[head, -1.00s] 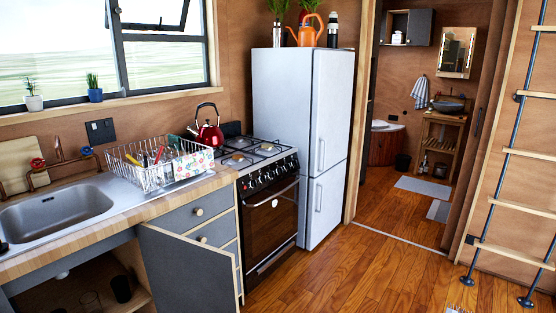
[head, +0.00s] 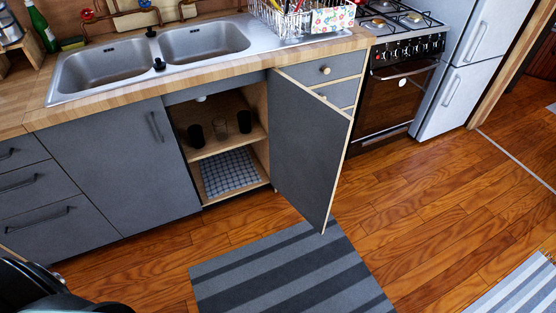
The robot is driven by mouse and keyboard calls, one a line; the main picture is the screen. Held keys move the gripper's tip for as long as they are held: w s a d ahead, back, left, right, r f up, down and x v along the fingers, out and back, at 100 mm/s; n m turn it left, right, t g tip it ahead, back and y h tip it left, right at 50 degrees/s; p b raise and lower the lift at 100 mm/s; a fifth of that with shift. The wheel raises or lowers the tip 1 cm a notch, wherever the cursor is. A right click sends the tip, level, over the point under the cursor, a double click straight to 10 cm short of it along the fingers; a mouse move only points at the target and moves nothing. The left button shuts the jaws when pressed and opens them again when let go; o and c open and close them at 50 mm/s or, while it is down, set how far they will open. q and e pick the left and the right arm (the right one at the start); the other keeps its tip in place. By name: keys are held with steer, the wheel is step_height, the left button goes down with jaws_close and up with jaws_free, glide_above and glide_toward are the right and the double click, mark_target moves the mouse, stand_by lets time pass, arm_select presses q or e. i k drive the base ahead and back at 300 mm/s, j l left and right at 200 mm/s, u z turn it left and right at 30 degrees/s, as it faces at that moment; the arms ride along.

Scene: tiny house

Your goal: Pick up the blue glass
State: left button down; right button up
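Several glasses stand on the upper shelf of the open cabinet under the sink. A dark glass (head: 195,135) is on the left, a clear-looking glass (head: 220,129) is in the middle, and another dark glass (head: 245,121) is on the right. They are small and shaded, so I cannot tell which one is blue. Neither of my grippers can be made out in the head view.
The open cabinet door (head: 309,145) sticks out to the right of the shelf. A checked cloth (head: 229,173) lies on the lower shelf. A striped rug (head: 290,275) lies on the floor in front. A black object at bottom left is unclear.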

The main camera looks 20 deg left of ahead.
mark_target(196, 132)
steer(key=i+l+u, duration=0.15)
steer(key=u, duration=0.3)
steer(key=i+l+u, duration=0.1)
steer(key=l+u, duration=0.2)
steer(key=u, duration=0.15)
steer(key=l+u, duration=0.25)
steer(key=u, duration=0.2)
steer(key=l+u, duration=0.3)
steer(key=u, duration=0.2)
steer(key=l+u, duration=0.1)
steer(key=l, duration=0.4)
steer(key=k+l+u, duration=0.1)
steer(key=l, duration=0.4)
steer(key=l+u, duration=0.1)
steer(key=l, duration=0.4)
steer(key=k+l+u, duration=0.1)
steer(key=l, duration=0.4)
steer(key=k+l+u, duration=0.1)
steer(key=l, duration=0.35)
steer(key=k+l+u, duration=0.1)
steer(key=l, duration=0.4)
steer(key=i+l, duration=0.1)
steer(key=i+j, duration=0.2)
steer(key=i, duration=0.15)
